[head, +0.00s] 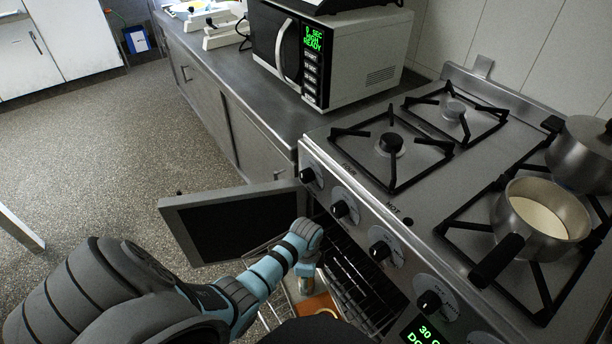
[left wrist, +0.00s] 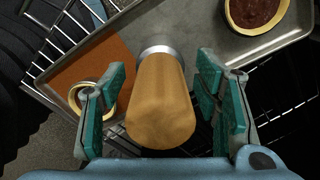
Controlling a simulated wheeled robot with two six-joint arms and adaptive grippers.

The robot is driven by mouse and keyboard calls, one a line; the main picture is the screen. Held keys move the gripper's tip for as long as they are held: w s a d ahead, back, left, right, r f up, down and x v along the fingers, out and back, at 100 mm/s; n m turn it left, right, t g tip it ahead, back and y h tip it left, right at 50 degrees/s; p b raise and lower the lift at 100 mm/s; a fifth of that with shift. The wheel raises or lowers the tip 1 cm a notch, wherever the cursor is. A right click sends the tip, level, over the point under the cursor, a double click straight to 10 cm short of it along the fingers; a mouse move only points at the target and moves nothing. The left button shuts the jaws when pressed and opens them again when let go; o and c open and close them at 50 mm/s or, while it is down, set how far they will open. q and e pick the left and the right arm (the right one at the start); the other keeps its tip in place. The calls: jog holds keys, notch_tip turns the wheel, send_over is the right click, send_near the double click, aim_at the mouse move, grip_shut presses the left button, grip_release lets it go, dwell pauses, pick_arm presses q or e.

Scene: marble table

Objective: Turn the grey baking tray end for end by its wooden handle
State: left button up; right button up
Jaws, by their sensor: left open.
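The grey baking tray (left wrist: 205,50) fills the upper part of the left wrist view, with an orange-brown patch over its left part. Its wooden handle (left wrist: 162,105), joined by a metal collar, points toward my wrist camera. My left gripper (left wrist: 163,88) is open, with one teal-padded finger on each side of the handle and visible gaps on both sides. In the head view, my left arm reaches down in front of the oven, and little of the tray (head: 320,304) shows. My right gripper is in neither view.
A dish of dark red sauce (left wrist: 256,12) stands on the tray; a second small dish (left wrist: 88,95) is partly behind the left finger. Wire rack bars (left wrist: 60,40) run around the tray. The open oven door (head: 235,222) stands left of the arm. A saucepan (head: 540,215) sits on the stove.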

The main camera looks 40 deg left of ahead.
pick_arm(q)
notch_tip(320, 180, up, 12)
dwell(0.4)
jog(key=shift+s, duration=0.1)
dwell(0.3)
